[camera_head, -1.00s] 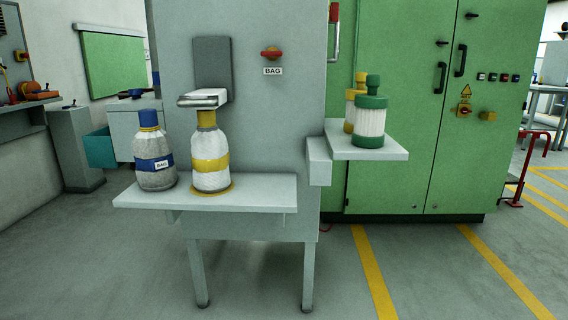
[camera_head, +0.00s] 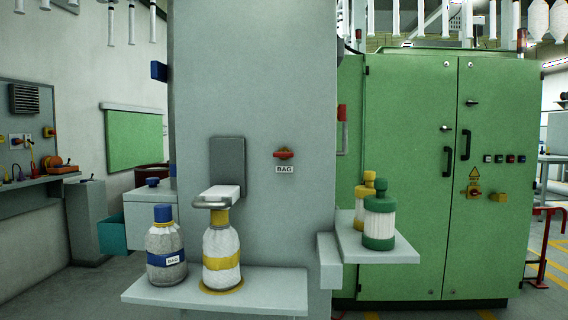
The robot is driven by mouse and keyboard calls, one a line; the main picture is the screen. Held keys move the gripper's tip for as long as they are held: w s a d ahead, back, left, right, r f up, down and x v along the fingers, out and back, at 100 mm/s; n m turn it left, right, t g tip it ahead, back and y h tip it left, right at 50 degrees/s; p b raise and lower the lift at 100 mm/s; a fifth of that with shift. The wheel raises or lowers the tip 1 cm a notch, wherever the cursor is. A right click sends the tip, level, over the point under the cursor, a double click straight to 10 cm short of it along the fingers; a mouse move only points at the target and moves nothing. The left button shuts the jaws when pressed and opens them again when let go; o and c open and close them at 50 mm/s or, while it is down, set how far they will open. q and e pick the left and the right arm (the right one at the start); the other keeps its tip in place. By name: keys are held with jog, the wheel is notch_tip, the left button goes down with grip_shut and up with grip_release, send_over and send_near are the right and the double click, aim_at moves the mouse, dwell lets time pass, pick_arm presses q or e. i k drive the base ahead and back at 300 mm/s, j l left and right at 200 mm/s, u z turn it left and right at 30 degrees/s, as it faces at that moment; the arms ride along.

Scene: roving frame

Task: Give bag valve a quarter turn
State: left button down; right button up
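The bag valve is a red handle on a yellow base (camera_head: 284,153), mounted on the front of the grey column (camera_head: 255,75) above a white label reading BAG (camera_head: 285,169). The red handle lies about level. Below and left of it, a white bottle with a yellow band (camera_head: 221,262) stands on a shelf, its neck under a metal-edged bracket (camera_head: 217,198). Neither of my grippers is in view.
The pale shelf (camera_head: 262,290) juts out from the column. A side shelf (camera_head: 370,252) at right holds a green-capped and a yellow-capped container. A green cabinet (camera_head: 415,200) stands behind. A grey wall panel with tools (camera_head: 22,150) is far left.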

aim_at(283, 154)
jog(key=i+j+u, duration=0.2)
jog(key=i, duration=0.5)
jog(key=i+l+u, duration=0.1)
jog(key=l, duration=0.3)
jog(key=i+l+u, duration=0.1)
jog(key=l, duration=0.3)
jog(key=i+l, duration=0.2)
jog(key=l, duration=0.2)
jog(key=u, duration=0.05)
